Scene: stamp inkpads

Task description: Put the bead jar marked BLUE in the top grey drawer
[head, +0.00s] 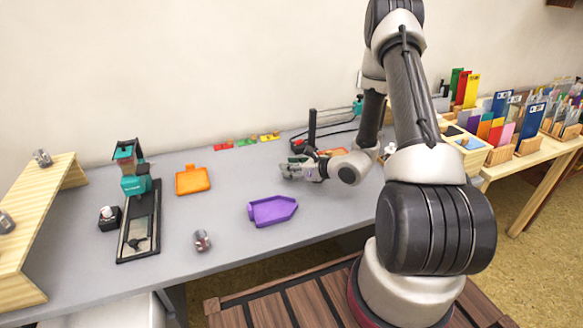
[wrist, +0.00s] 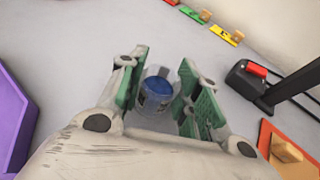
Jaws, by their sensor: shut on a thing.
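My gripper (wrist: 162,80) is shut on a small jar with a blue top or contents (wrist: 157,88), held between the green finger pads just over or on the grey table. Any wording on this jar is too small to read. In the head view my gripper (head: 292,171) is low over the back of the table, right of centre, and the jar there cannot be made out. Another small jar (head: 202,240) stands near the table's front edge, its marking unreadable. I cannot make out a grey drawer in either view.
A purple tray (head: 272,210) lies in front of my gripper, and an orange tray (head: 193,180) lies further left. A teal-topped press (head: 139,210) stands at the left, beside a wooden riser (head: 30,235) with small jars. A black stand (wrist: 275,90) is right of my gripper.

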